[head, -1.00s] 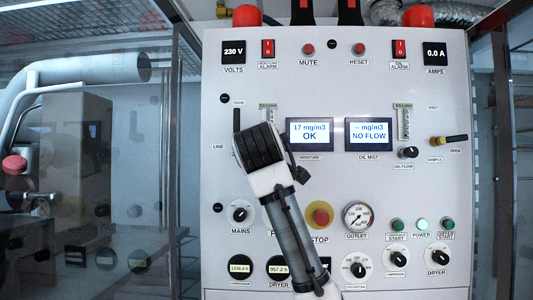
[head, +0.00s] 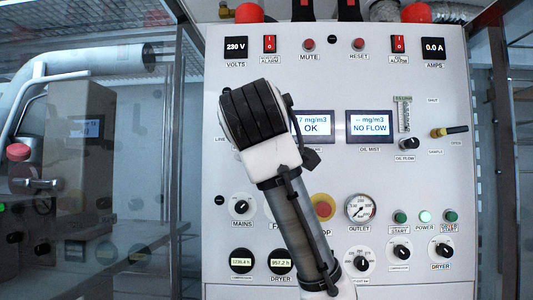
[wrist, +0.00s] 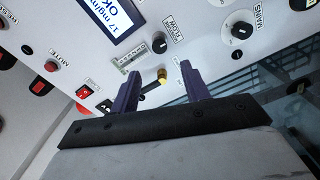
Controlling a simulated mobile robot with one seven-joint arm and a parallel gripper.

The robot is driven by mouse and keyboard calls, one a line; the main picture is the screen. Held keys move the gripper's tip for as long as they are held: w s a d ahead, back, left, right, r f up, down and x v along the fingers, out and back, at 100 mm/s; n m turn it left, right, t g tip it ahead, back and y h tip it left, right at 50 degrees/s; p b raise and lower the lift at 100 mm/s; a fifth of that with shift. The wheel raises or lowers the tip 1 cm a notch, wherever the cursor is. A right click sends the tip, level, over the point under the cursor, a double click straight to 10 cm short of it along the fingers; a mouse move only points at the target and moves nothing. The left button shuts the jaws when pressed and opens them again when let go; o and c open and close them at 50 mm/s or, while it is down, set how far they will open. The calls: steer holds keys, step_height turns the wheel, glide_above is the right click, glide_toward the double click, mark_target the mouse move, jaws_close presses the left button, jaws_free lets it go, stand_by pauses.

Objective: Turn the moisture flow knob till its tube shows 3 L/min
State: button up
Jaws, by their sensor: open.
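The moisture flow knob (wrist: 159,43) is a small black knob in the wrist view, beside its flow label and below the moisture display (wrist: 108,20). Its clear flow tube (wrist: 130,60) lies beside it; the reading is too small to make out. My gripper (wrist: 160,68) is open and empty, its two dark fingers apart and pointing at the panel. The knob is a little beyond the fingertips, not between them. In the head view my arm's end (head: 255,115) covers the moisture knob, its tube and the fingers.
A yellow-and-black valve lever (wrist: 161,76) stands out between my fingers in the wrist view. The mains knob (wrist: 241,31) is to the right. The oil flow tube (head: 404,115) and oil flow knob (head: 409,144) are clear on the panel's right side.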

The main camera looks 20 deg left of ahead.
steer(key=shift+b+v, duration=0.4)
steer(key=shift+v, duration=1.35)
